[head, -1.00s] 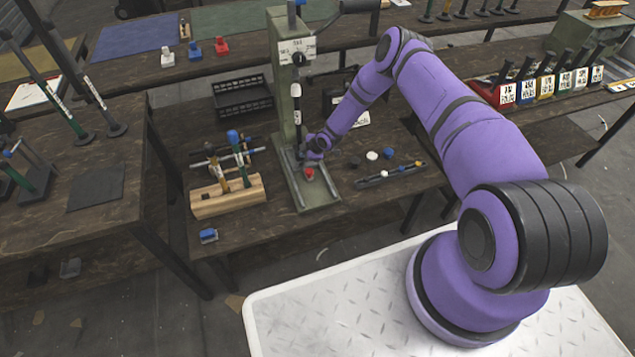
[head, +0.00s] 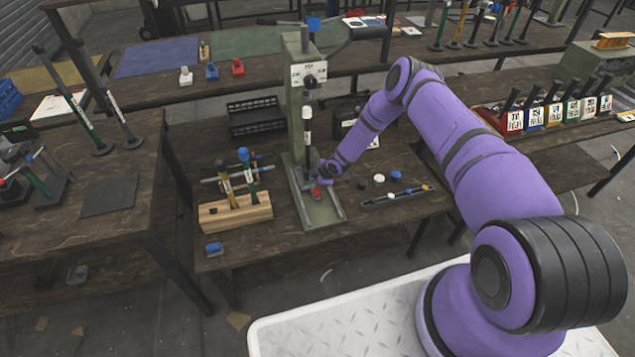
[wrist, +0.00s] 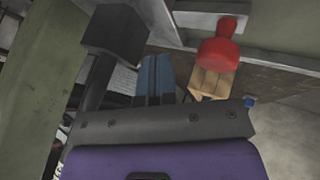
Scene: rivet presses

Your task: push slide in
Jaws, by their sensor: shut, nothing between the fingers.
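The green rivet press (head: 294,98) stands on the middle bench, with its lever at the top and its ram pointing down. Its pale base (head: 324,214) has two rails running to the front. The slide's red knob (head: 316,192) shows between the rails, just in front of my gripper (head: 323,174). My gripper's fingers (wrist: 155,78) are shut and empty, left of the knob. Whether they touch the slide is hidden. A dark block (wrist: 112,35) is at upper left.
A wooden rack (head: 235,212) with handled tools stands left of the press base. A blue block (head: 213,249) lies at the bench front. A black crate (head: 255,116) is behind left.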

